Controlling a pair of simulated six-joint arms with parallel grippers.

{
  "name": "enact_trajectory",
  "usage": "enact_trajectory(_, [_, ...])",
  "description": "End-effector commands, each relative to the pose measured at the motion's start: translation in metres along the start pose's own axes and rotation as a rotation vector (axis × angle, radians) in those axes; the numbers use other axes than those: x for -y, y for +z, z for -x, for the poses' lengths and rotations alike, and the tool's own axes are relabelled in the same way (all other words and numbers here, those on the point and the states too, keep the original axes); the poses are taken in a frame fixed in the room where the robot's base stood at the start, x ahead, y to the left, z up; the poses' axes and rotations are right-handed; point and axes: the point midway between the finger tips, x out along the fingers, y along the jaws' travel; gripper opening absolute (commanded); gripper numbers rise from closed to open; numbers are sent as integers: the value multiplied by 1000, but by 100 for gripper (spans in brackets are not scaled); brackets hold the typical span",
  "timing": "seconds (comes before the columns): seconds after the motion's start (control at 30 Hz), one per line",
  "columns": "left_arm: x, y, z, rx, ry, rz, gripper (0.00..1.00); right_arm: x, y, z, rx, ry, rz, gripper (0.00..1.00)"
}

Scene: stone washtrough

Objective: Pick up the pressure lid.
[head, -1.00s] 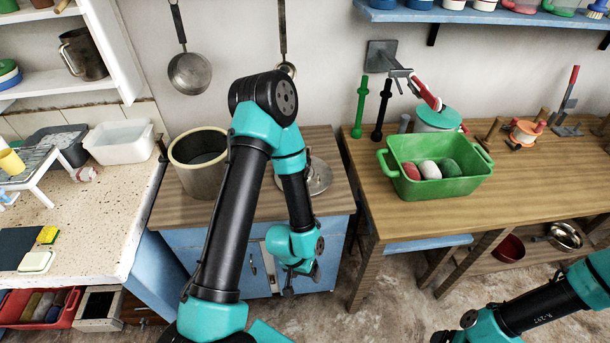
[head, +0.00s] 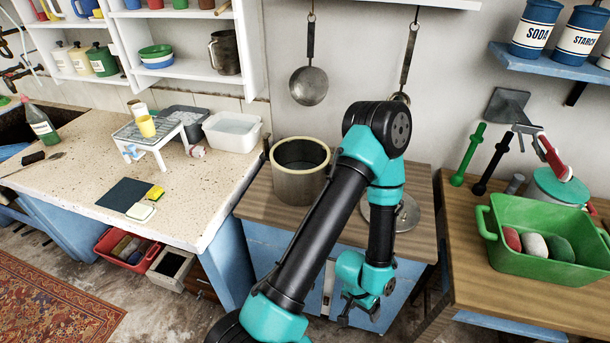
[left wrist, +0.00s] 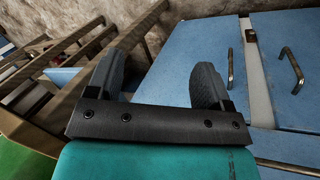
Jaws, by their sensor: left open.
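The pressure lid, a round grey metal disc (head: 407,212), lies on the wooden top of the blue cabinet, to the right of a large pot (head: 300,170). My left arm crosses in front of it and hides part of it. My left gripper (head: 359,312) hangs below the cabinet top, in front of the blue doors, apart from the lid. In the left wrist view its two fingers (left wrist: 157,78) are spread with nothing between them, and the lid does not show. My right gripper is not in view.
A green tub (head: 545,268) with several coloured items stands on the wooden bench (head: 465,200) at right. A speckled counter (head: 85,175) lies at left, with a white basin (head: 232,140). A ladle (head: 309,86) hangs on the wall above the pot.

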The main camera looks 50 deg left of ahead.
Motion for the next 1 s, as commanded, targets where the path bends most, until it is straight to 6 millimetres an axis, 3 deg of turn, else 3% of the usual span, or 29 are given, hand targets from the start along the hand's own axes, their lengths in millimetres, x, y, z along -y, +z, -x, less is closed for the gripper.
enact_trajectory(0.3, [0,0,0,0,0,0,74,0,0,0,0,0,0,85])
enact_trajectory(0.43, [0,0,0,0,0,0,85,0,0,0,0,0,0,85])
enact_trajectory(0.73, [-2,-2,0,3,1,12,85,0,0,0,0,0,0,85])
enact_trajectory(1.0, [-26,-30,5,53,7,181,85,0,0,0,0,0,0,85])
